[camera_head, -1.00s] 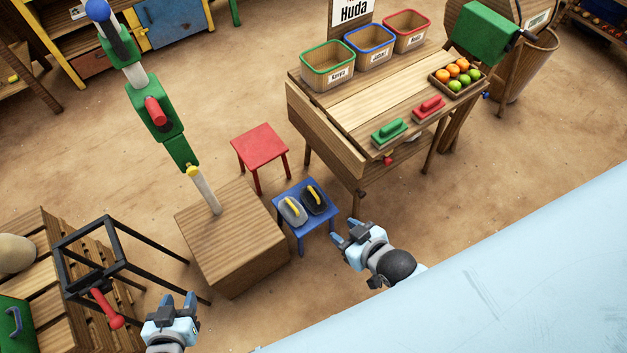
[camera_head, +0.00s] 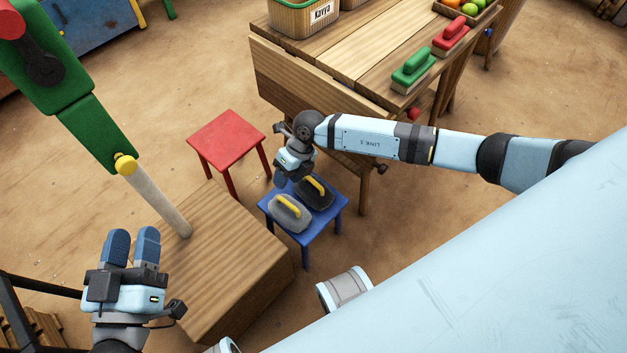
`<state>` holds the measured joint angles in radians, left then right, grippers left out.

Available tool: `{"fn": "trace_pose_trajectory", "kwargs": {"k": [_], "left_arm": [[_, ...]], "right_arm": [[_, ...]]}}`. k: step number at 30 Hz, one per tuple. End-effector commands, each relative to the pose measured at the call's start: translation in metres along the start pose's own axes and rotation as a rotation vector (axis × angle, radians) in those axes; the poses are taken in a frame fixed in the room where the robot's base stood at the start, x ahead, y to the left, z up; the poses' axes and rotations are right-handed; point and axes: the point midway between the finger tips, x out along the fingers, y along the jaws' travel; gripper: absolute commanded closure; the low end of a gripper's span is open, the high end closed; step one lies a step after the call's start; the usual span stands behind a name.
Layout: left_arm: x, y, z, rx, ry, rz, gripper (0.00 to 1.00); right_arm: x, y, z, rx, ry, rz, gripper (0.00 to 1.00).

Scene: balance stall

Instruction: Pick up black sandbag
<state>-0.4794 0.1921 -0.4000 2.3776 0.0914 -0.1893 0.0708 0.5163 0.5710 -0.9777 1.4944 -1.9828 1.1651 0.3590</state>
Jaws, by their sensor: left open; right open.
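The black sandbag (camera_head: 317,196) with a yellow handle lies on the blue stool (camera_head: 334,217). A grey sandbag (camera_head: 288,215), also with a yellow handle, lies beside it on the left. My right gripper (camera_head: 286,180) is above the stool's back left edge, close to the black sandbag, pointing down. It is open, and its fingers are partly hidden by its own body. Whether it touches the bag I cannot tell. My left gripper (camera_head: 131,247) is open and empty at the lower left, in front of the wooden box.
A red stool (camera_head: 228,138) stands behind the blue one. A wooden box (camera_head: 225,255) with a post and green arm (camera_head: 95,135) stands left.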

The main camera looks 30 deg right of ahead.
Motion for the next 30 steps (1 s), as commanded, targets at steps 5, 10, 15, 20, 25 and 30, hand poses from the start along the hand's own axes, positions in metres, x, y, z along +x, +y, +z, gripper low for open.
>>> {"fn": "trace_pose_trajectory", "kwargs": {"k": [5,10,15,20,25,30], "left_arm": [[-0.004,0.003,0.013,-0.016,0.068,0.031,0.57],[-0.005,0.005,0.015,-0.023,0.072,0.040,0.57],[-0.005,0.002,0.031,-0.025,0.020,0.043,0.57],[-0.004,0.000,0.046,-0.027,-0.031,0.047,0.57],[-0.004,-0.001,0.052,-0.028,-0.060,0.050,0.57],[-0.005,-0.003,0.068,-0.026,-0.101,0.054,0.57]], "right_arm": [[-0.007,-0.095,0.021,-0.034,0.047,-0.351,0.54],[-0.010,-0.122,0.025,-0.031,0.062,-0.455,0.54],[0.020,-0.136,0.022,-0.031,0.064,-0.456,0.54],[0.045,-0.148,0.021,-0.032,0.062,-0.454,0.54],[0.057,-0.154,0.020,-0.033,0.060,-0.453,0.54],[0.075,-0.160,0.016,-0.032,0.063,-0.452,0.54]]}}
